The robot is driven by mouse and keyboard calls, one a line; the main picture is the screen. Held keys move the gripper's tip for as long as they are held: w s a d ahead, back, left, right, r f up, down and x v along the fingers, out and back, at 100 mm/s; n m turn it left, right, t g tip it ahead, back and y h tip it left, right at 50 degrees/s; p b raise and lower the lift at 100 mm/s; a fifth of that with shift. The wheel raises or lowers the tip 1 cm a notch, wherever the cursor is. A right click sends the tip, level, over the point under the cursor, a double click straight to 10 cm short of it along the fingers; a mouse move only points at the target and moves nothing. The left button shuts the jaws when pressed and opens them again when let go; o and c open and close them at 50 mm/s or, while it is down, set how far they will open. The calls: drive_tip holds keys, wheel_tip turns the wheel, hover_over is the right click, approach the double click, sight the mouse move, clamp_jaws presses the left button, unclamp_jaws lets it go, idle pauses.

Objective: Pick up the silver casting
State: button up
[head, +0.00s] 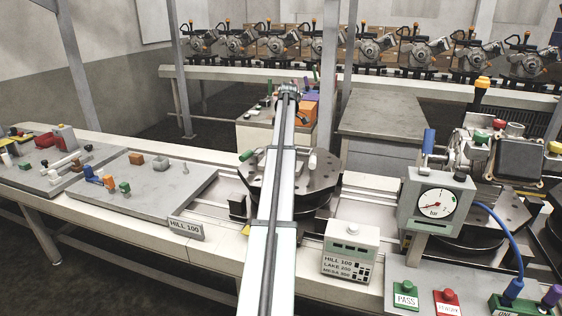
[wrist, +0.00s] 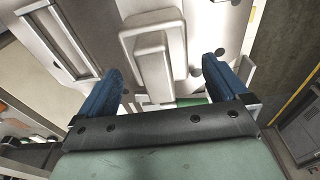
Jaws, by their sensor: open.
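In the wrist view a pale silver-grey stepped block (wrist: 153,62), which looks like the silver casting, lies on a grey plate with round holes (wrist: 205,20). My gripper (wrist: 160,80) is open, with one blue finger to the left of the block and one to the right. Nothing is held. The block's lower end reaches into the space between the fingers; I cannot tell its height relative to them or whether they touch it. In the head view my arm crosses in front of the dark round fixture (head: 318,180) and hides its middle; the gripper cannot be made out there.
Left of the fixture a grey pallet (head: 150,198) carries small coloured parts and a small grey block (head: 161,163). A label box (head: 351,252) and pressure gauge (head: 436,203) stand at the right front. A machine unit (head: 495,160) stands at right.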

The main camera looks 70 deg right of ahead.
drive_tip(key=shift+w+d+f, duration=0.1)
drive_tip(key=shift+w+f, duration=0.1)
drive_tip(key=shift+f, duration=1.25)
drive_tip(key=shift+w+d+f, duration=0.1)
drive_tip(key=shift+w+f, duration=0.05)
drive_tip(key=shift+f, duration=1.25)
drive_tip(key=shift+r, duration=0.1)
drive_tip(key=c, duration=1.7)
drive_tip(key=shift+c, duration=0.2)
drive_tip(key=shift+r, duration=5)
